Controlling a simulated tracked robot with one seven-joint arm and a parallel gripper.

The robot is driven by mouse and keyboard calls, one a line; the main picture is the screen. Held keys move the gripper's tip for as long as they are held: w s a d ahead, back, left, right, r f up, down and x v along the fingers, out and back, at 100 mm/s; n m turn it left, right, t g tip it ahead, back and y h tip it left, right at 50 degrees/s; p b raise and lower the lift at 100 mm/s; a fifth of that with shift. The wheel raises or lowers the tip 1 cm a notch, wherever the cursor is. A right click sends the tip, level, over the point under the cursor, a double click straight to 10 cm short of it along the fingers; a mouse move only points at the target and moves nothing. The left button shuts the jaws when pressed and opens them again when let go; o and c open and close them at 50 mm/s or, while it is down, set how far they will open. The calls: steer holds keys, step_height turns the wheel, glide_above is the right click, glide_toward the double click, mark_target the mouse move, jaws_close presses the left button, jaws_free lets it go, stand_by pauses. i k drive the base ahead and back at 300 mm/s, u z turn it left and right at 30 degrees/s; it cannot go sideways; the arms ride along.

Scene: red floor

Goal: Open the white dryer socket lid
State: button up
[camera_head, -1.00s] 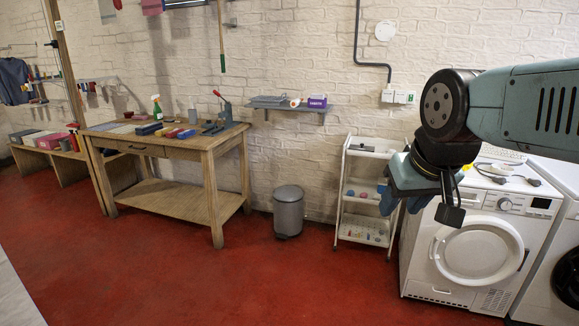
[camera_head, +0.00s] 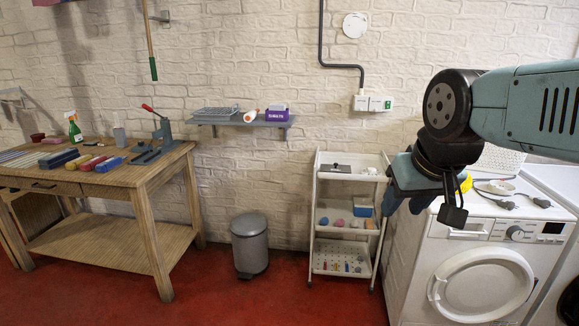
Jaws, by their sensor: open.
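The white wall sockets (camera_head: 374,103) sit on the brick wall at the lower end of a grey conduit, above the white trolley. They have small lids, too small here to tell their exact state; a small green mark shows at their right end. My gripper (camera_head: 453,212) hangs at the right, in front of the dryer and lower than the sockets in the picture. It is open, appears empty and is well apart from the sockets. The white dryer (camera_head: 478,270) stands at the lower right, its top partly hidden behind my arm.
A white trolley (camera_head: 346,220) with small items stands left of the dryer. A grey bin (camera_head: 249,245) and a wooden workbench (camera_head: 128,180) are further left. A wall shelf (camera_head: 240,121) juts out. Cables (camera_head: 505,197) lie on the dryer. Red floor is clear in front.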

mark_target(361, 103)
steer(key=z, duration=0.2)
steer(key=i, duration=1.45)
steer(key=z, duration=0.25)
